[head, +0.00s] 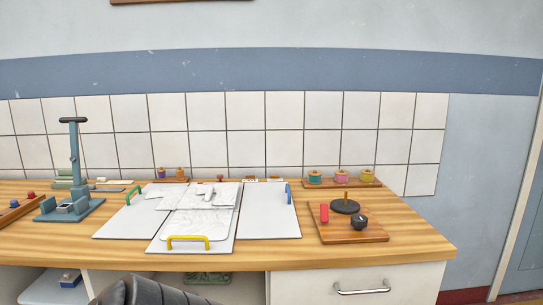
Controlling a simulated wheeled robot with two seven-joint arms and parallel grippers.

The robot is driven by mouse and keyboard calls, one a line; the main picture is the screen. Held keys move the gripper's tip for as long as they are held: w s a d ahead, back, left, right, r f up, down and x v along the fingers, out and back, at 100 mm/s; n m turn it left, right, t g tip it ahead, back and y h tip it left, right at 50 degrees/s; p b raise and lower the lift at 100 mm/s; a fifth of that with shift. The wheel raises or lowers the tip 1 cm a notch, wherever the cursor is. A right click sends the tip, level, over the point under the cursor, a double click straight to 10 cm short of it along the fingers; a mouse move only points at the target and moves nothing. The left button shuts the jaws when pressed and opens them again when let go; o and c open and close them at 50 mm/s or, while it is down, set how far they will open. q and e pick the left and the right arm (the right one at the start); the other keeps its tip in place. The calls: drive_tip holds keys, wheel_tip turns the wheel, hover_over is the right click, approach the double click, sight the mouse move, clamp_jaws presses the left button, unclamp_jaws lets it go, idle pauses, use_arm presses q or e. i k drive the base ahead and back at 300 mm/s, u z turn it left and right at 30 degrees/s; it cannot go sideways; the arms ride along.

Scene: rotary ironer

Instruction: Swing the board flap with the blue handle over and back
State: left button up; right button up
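A white folding board lies on the wooden counter. Its right flap (262,212) lies flat, with a blue handle (288,194) standing at its right edge. Neither gripper shows; only a dark part of my own body is at the bottom edge.
A blue-grey lever press (72,175) stands to the left of the board. On the right, a wooden board (345,233) holds a black stand (344,205), a red piece and a black knob. Colored spools (341,177) line the back. Bare counter (260,253) shows in front.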

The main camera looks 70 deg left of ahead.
sight(267, 212)
drive_tip(key=k, duration=0.45)
drive_tip(key=u, duration=1.05)
